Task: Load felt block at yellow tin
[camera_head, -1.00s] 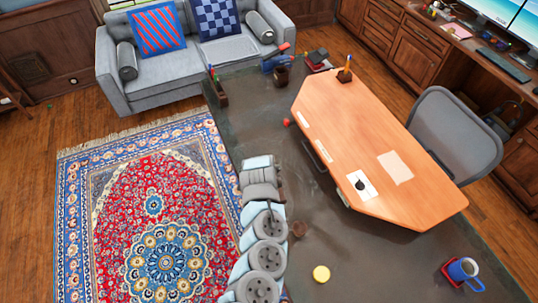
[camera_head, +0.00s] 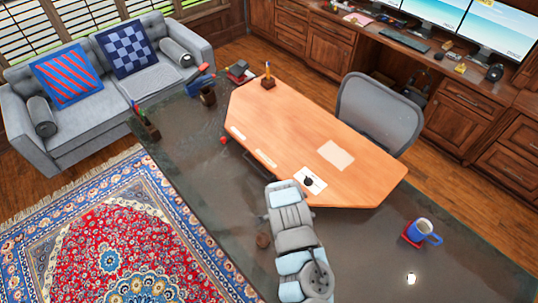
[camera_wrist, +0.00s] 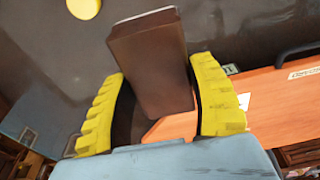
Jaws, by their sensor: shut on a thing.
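My gripper (camera_wrist: 160,72) shows in the wrist view, with its two yellow ridged fingers on either side of a dark brown block (camera_wrist: 150,45), which appears to be the felt block. It is shut on the block, which sticks out past the fingertips, slightly tilted. The yellow tin (camera_wrist: 83,8), a round yellow thing, is cut by the top edge of the wrist view, left of and apart from the block. It lies on the dark tabletop. In the head view, my arm seems to cover the tin, and I cannot make out the fingers or the block.
A pen holder (camera_head: 268,80) stands at the far end. The tabletop near the mug is largely clear.

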